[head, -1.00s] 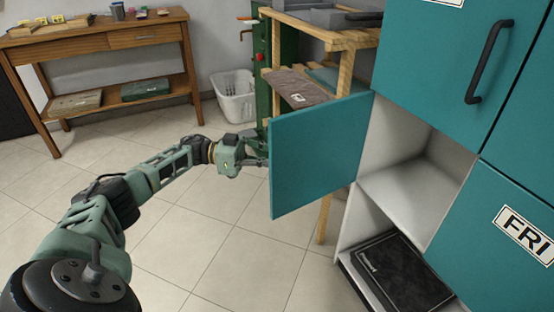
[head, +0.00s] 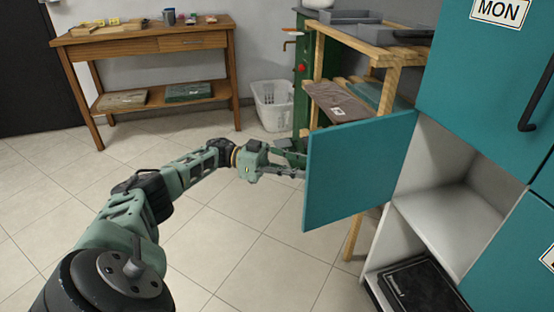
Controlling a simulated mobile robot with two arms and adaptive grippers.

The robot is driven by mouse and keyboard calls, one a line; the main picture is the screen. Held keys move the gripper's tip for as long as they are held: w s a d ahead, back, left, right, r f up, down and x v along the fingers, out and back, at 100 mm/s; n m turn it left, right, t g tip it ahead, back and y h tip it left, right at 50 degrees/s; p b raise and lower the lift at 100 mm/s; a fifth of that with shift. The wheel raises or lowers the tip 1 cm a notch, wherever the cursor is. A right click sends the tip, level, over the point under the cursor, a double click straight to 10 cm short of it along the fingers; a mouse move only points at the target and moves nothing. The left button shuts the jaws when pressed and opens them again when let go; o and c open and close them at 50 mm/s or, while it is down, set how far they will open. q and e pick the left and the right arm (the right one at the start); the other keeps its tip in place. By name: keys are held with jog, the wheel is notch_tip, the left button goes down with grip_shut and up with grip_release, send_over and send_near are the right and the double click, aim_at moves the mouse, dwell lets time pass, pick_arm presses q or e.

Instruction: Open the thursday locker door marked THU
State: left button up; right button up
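A teal locker door (head: 358,170) stands swung wide open on the lower left compartment of the locker block. Its plain inner face is toward me, and no THU mark shows on it. Behind it the compartment (head: 450,205) is open, with a pale shelf and a black flat case (head: 415,292) at the bottom. My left gripper (head: 295,163) is at the door's free left edge, its fingers reaching partly behind the door. Whether they touch or hold anything there is hidden. My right gripper is not in view.
A closed teal door marked MON (head: 480,60) with a black handle is above right. A wooden rack (head: 385,55) stands behind the open door. A white basket (head: 273,105) and wooden desk (head: 140,42) stand further back. The tiled floor left of the door is clear.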

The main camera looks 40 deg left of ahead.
pick_arm(q)
jog(key=v, duration=0.8)
jog(key=shift+s+a, duration=0.1)
jog(key=shift+a, duration=0.05)
dwell(0.5)
